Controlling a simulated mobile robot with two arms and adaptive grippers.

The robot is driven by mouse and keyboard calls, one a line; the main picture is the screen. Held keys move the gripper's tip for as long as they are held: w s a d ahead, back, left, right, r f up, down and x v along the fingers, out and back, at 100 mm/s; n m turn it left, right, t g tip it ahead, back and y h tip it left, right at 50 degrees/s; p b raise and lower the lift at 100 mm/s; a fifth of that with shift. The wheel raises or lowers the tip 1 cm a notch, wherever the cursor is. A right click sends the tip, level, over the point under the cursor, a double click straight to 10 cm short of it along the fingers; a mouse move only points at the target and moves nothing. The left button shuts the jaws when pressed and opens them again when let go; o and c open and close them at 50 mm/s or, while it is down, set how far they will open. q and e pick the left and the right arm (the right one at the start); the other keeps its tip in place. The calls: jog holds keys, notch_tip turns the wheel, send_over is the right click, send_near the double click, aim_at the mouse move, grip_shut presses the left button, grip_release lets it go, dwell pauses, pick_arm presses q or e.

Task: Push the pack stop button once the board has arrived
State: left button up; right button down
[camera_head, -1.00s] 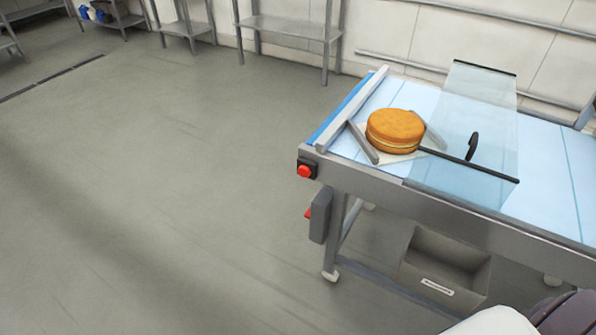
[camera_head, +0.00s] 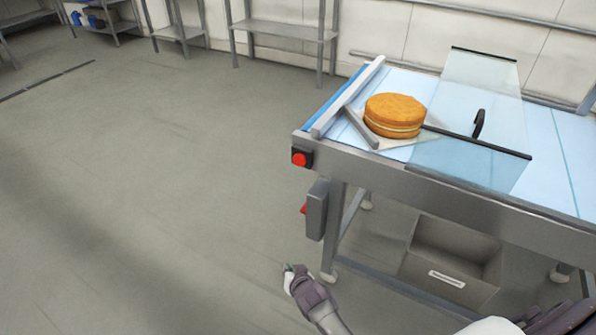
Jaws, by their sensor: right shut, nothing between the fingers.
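The red stop button (camera_head: 299,159) sits in a dark housing on the near left corner of the conveyor table. A filled round cake (camera_head: 394,115) rests on a white board (camera_head: 405,141) at the left end of the belt, beside a grey angled guide (camera_head: 361,128). My right gripper (camera_head: 288,268) is shut and empty. My left gripper is not in view.
A clear guard panel (camera_head: 478,110) with a black handle spans the belt right of the cake. A grey box (camera_head: 316,209) with a red part hangs below the button. A grey bin (camera_head: 455,252) sits under the table. Open floor (camera_head: 150,200) lies to the left.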

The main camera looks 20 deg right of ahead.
pick_arm(q)
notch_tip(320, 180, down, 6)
jog(key=b, duration=0.4)
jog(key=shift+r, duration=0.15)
pick_arm(e)
jog(key=w+d+r+m+t+h, duration=0.1)
jog(key=w+r+m+t, duration=0.1)
jog(key=w+r, duration=0.5)
jog(key=w+d+r+m+t+h, duration=0.1)
jog(key=w+r+m+t, duration=0.2)
jog(key=r, duration=1.1)
jog(key=w, duration=0.3)
jog(key=shift+w+d+r+t, duration=0.2)
jog(key=shift+w+d+t, duration=0.1)
jog(key=shift+w+d, duration=0.05)
pick_arm(q)
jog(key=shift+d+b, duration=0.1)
jog(key=shift+b, duration=0.2)
